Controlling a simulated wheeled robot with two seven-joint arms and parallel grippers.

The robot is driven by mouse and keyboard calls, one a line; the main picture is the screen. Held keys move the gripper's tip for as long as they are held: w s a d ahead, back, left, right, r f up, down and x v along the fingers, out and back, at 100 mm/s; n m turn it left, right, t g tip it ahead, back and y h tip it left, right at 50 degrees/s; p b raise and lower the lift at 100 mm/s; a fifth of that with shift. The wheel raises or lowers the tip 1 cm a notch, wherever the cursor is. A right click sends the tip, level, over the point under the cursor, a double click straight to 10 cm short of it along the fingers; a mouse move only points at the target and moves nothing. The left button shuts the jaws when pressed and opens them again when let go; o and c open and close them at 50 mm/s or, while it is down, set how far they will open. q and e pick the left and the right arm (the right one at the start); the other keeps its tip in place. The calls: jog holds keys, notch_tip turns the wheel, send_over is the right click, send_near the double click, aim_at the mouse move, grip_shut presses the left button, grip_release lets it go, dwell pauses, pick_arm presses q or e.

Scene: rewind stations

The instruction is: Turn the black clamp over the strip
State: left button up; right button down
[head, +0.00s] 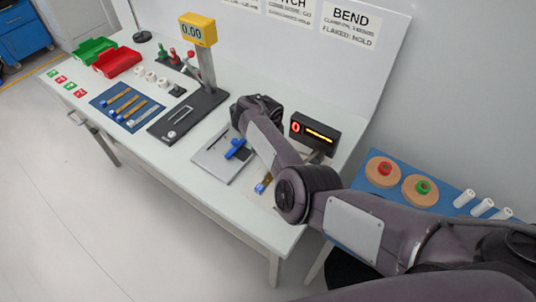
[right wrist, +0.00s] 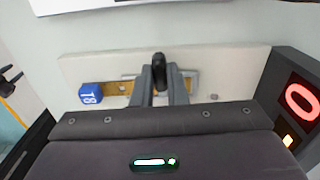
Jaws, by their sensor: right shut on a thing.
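The black clamp (right wrist: 159,70) stands over the middle of the strip in the right wrist view. My right gripper (right wrist: 161,82) is shut on it, one finger on each side. The brown strip (right wrist: 187,82) lies lengthwise on a pale plate (right wrist: 235,66), with a blue block marked 18 (right wrist: 91,94) at its left end. My fingers hide part of the strip, so I cannot tell if the clamp touches it. In the head view my right arm covers the clamp and fingertips; only the strip's blue end (head: 261,187) shows beside the arm. My left gripper is not in view.
A black display box (head: 315,133) with a red 0 stands close by, also at the right wrist view's right edge (right wrist: 297,100). A grey plate with a blue-handled part (head: 236,149) lies left of the arm. The yellow-topped gauge (head: 198,30) stands farther left.

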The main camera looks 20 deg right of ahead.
jog(key=c, duration=1.4)
grip_release()
jog(key=shift+c, duration=0.2)
jog(key=shift+r, duration=0.1)
notch_tip(320, 180, up, 8)
jog(key=shift+f+p, duration=0.15)
jog(key=shift+p, duration=0.65)
